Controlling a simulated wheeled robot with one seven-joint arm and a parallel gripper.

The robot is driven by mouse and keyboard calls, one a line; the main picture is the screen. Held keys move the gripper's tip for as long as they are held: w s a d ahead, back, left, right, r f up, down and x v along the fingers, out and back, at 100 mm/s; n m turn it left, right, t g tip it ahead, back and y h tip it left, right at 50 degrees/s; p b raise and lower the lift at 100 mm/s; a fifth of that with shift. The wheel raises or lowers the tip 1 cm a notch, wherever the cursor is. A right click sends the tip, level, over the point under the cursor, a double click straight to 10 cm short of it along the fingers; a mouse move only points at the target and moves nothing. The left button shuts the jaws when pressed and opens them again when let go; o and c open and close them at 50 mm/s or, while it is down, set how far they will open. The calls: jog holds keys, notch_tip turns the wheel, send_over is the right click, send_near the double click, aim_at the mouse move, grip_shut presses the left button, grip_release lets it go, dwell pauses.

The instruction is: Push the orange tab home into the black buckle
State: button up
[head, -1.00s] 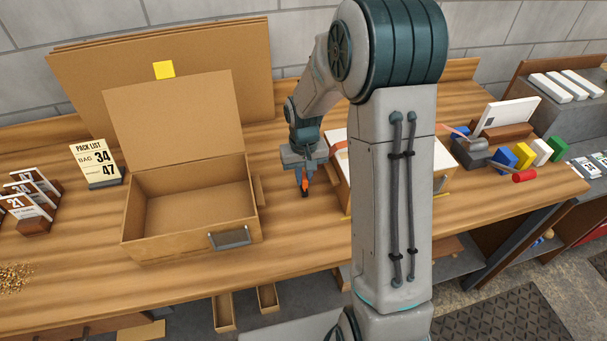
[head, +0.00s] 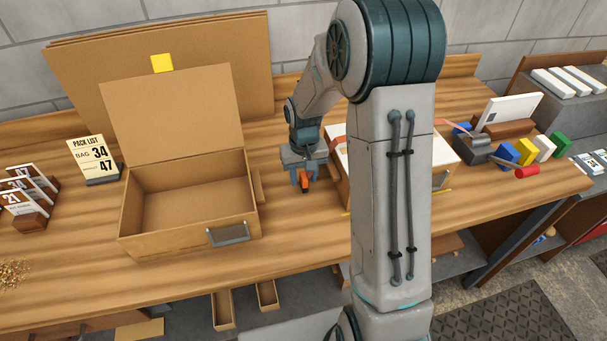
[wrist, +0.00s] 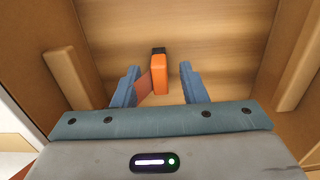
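The orange tab (head: 305,181) is below my gripper (head: 305,176), between the cardboard box and the white-topped box. In the wrist view the tab (wrist: 159,75) stands between the blue fingers of my gripper (wrist: 158,88), with a gap on its right side. The fingers are apart. A reddish-orange strap (wrist: 145,86) runs beside the tab toward the left finger. A small black piece, seemingly the buckle (wrist: 158,50), shows at the tab's far end. How deep the tab sits in it cannot be told.
The open cardboard box (head: 185,240) stands left of my gripper, lid raised. The white-topped box (head: 338,162) stands right, partly hidden by my arm. Wooden blocks flank the gap in the wrist view (wrist: 72,78). A pack list card (head: 93,160) stands far left.

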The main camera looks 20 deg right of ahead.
aim_at(304, 177)
notch_tip(304, 177, up, 14)
jog(key=b, duration=0.1)
dwell(0.5)
jog(key=s+r+t, duration=0.2)
jog(key=s+t, duration=0.1)
jog(key=s, duration=1.8)
jog(key=shift+s+a+r, duration=0.1)
jog(key=shift+s+a, duration=0.05)
